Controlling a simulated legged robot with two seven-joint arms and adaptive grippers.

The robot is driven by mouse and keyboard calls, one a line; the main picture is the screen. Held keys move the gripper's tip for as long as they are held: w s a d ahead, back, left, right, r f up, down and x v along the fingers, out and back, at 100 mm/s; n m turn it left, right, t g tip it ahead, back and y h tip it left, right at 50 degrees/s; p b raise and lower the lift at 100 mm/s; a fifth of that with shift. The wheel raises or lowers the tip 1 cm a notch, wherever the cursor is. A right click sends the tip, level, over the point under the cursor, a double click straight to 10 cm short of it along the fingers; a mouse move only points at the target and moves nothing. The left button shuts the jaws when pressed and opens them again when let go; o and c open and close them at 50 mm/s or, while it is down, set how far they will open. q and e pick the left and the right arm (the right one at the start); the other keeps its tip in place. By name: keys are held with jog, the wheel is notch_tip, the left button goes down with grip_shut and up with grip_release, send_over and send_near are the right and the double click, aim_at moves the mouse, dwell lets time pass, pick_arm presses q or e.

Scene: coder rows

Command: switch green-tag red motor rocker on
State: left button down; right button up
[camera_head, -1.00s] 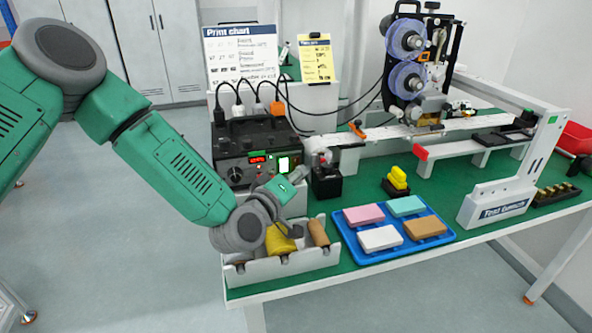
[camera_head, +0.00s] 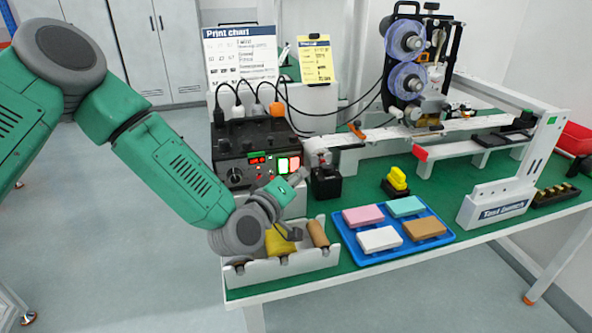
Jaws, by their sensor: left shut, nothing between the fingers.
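The black control box (camera_head: 255,150) stands at the back left of the green table, with a small red display, a knob and lit rockers on its front. My left gripper (camera_head: 302,174) is shut and empty, just in front of and below the lit rockers. Whether it touches the panel I cannot tell. My wrist covers part of the panel's lower front. My right gripper is not in view.
A white bin (camera_head: 285,268) with a yellow item and a brown roll lies below my wrist. A blue tray (camera_head: 375,258) with coloured blocks is to its right. A black block (camera_head: 326,184) stands close right of the gripper. Plugs and cables rise behind the box.

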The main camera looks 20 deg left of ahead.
pick_arm(q)
jog(key=shift+s+d, duration=0.15)
jog(key=shift+s, duration=0.1)
jog(key=s+d, duration=0.1)
jog(key=s, duration=0.1)
jog(key=s+d+p, duration=0.1)
jog(key=s, duration=0.1)
jog(key=shift+d+r, duration=0.35)
jog(key=shift+r, duration=0.05)
dwell(0.5)
